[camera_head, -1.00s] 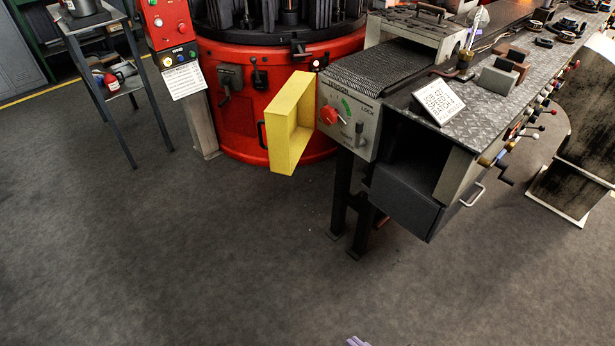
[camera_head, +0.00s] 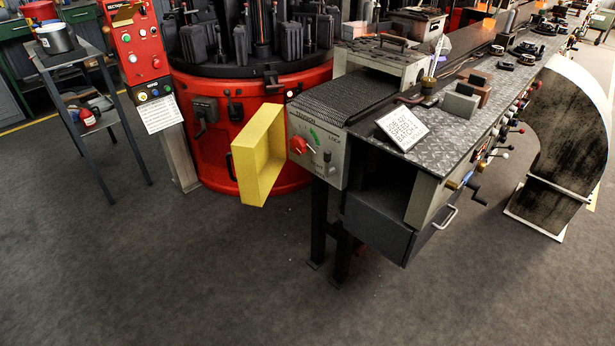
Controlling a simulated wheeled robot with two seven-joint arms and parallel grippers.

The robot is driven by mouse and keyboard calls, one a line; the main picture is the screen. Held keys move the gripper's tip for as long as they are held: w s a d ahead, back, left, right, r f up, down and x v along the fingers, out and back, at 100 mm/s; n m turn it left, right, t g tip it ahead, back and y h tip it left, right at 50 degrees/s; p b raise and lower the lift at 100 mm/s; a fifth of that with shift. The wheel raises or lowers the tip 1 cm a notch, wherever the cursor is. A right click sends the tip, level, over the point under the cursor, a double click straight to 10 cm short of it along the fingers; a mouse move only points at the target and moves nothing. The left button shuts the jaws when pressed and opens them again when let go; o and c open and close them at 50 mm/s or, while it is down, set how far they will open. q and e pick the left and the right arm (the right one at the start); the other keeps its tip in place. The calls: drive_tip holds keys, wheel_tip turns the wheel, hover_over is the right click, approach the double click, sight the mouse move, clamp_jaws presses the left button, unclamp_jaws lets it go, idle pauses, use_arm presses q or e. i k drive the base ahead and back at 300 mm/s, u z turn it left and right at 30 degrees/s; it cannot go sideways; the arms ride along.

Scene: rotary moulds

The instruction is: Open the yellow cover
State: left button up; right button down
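The yellow cover (camera_head: 243,172) is a box-shaped lid standing out to the left of the grey control panel (camera_head: 318,148). It is swung open, with its hollow inside facing right and toward me. A dark handle shows on its left side. The uncovered panel has a red knob (camera_head: 298,145), a green scale and a small lever (camera_head: 328,165). Neither of my grippers is in view.
A dark open drawer (camera_head: 378,222) juts out under the metal-topped bench. A red rotary machine (camera_head: 212,150) stands behind the cover. A grey shelf stand (camera_head: 90,95) is at left. The floor (camera_head: 150,270) in front is clear.

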sight(259, 152)
drive_tip(key=u, duration=0.2)
drive_tip(key=i, duration=0.85)
drive_tip(key=u, duration=0.65)
